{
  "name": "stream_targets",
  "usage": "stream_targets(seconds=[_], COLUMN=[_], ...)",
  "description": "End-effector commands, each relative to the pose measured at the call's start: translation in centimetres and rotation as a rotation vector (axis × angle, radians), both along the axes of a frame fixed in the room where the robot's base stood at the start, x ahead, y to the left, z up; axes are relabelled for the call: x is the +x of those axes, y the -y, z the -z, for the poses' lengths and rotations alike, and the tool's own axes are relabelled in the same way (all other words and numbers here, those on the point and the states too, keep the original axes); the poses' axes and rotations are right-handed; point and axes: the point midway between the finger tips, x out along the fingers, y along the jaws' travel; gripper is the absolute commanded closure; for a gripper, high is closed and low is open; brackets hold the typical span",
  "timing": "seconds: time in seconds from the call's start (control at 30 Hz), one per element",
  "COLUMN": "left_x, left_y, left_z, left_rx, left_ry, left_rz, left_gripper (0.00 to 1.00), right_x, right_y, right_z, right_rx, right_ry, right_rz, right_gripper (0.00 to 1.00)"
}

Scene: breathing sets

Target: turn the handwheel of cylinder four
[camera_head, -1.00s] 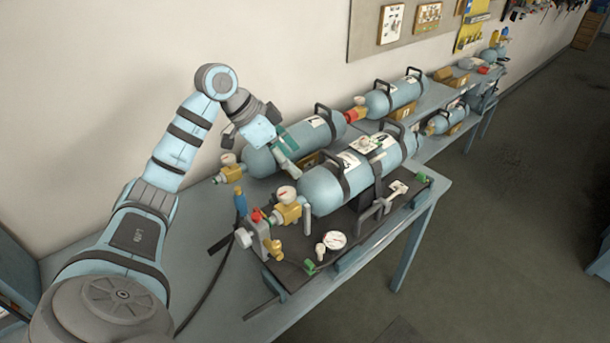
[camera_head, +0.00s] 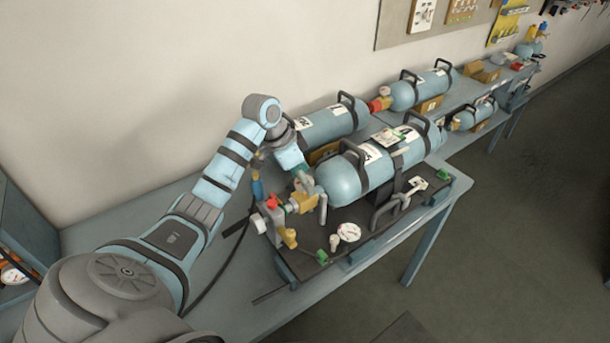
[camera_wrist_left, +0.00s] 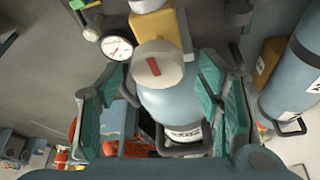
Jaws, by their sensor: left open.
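The front blue cylinder (camera_head: 343,181) lies on the bench mount, its valve end toward the left; its label seems to read 4 but is small. In the left wrist view, a round grey handwheel (camera_wrist_left: 158,66) with a red mark is near the middle, before the blue cylinder body (camera_wrist_left: 168,105). My left gripper (camera_head: 303,183) is over the valve end of the front cylinder and partly hides it. In the wrist view the open teal fingers (camera_wrist_left: 163,100) stand on either side of the handwheel, with gaps and no clear contact. My right gripper is not in view.
A brass valve block (camera_head: 300,203), a pressure gauge (camera_head: 348,232) and a black hose (camera_head: 212,275) are near the gripper. The bench's left part (camera_head: 130,215) is mostly clear.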

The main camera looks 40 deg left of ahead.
Motion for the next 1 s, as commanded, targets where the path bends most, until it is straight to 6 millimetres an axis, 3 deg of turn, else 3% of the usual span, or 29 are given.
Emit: stream_targets(seconds=[0.2,0.5,1.0], left_x=[-0.04,-0.05,-0.01], left_y=[-0.04,-0.04,-0.1], left_z=[0.07,0.05,0.01], left_rx=[0.0,-0.001,-0.001], left_ry=[0.0,0.001,0.0], left_rz=[-0.001,-0.001,0.113], left_gripper=[0.4,0.88,0.88], right_x=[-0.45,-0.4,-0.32], right_y=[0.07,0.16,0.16], right_z=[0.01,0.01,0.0], right_rx=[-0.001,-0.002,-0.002], right_ry=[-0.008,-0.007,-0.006], right_rz=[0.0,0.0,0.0], right_gripper=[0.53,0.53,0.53])
